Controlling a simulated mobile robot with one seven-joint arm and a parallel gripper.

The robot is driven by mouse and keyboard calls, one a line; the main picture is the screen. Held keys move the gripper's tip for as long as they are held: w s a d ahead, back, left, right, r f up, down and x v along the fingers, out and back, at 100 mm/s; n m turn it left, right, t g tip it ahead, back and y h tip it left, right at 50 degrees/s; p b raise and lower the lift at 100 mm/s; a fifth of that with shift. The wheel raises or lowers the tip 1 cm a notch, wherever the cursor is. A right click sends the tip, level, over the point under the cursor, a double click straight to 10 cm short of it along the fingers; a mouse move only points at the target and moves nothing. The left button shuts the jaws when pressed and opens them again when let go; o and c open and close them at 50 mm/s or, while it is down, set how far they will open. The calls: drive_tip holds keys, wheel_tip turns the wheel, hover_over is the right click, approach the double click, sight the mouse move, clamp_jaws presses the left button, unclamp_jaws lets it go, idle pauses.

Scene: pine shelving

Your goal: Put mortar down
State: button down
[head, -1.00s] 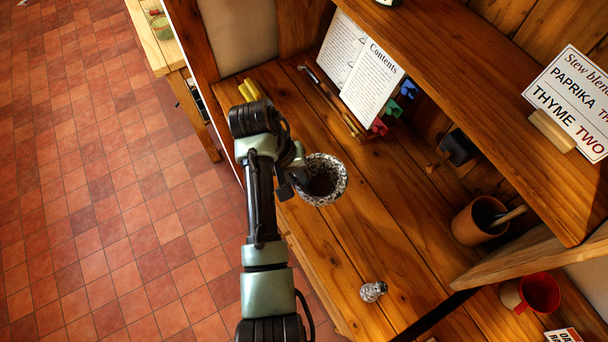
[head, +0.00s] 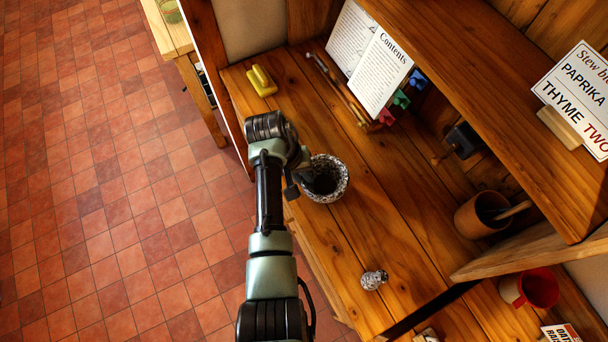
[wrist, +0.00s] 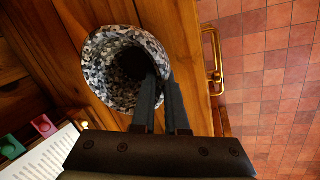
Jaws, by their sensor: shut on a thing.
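The mortar (head: 336,192) is a speckled black-and-white stone bowl with a dark hollow, over the front part of the wooden shelf surface. My gripper (head: 296,188) is at its left rim in the head view. In the wrist view my gripper (wrist: 162,90) is shut on the wall of the mortar (wrist: 105,78), one finger reaching toward the hollow. I cannot tell whether the mortar's base touches the wood. A small speckled piece (head: 374,279), like a pestle, stands on the surface nearer the camera.
A brown cup (head: 478,214) and a red mug (head: 537,288) are to the right. Bare wood surrounds the mortar.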

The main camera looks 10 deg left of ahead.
drive_tip(key=c, duration=0.9)
unclamp_jaws()
drive_tip(key=shift+c, duration=0.2)
drive_tip(key=w+b+v, duration=0.1)
drive_tip(key=v, duration=1.1)
drive_tip(key=w+d+r+m+t+y, duration=0.1)
drive_tip(key=w+r+t, duration=0.35)
drive_tip(key=r, duration=0.25)
drive_tip(key=w+r+t+y, duration=0.1)
drive_tip(key=w+r+t, duration=0.2)
drive_tip(key=w+r, duration=0.4)
wheel_tip(320, 180, up, 17)
drive_tip(key=d+t+y, duration=0.1)
drive_tip(key=d+t, duration=0.1)
drive_tip(key=t, duration=0.5)
drive_tip(key=s+d+r+t, duration=0.1)
drive_tip(key=s+r+t, duration=0.3)
drive_tip(key=r, duration=0.5)
drive_tip(key=s+d+r+m+t, duration=0.1)
drive_tip(key=s+d+r+t, duration=0.1)
drive_tip(key=s+r+t, duration=0.2)
drive_tip(key=s+d+r+t, duration=0.2)
drive_tip(key=s+r+t, duration=0.2)
drive_tip(key=s+r, duration=0.5)
wheel_tip(320, 180, up, 7)
drive_tip(key=shift+s+r+m, duration=0.1)
drive_tip(key=shift+s+m, duration=0.3)
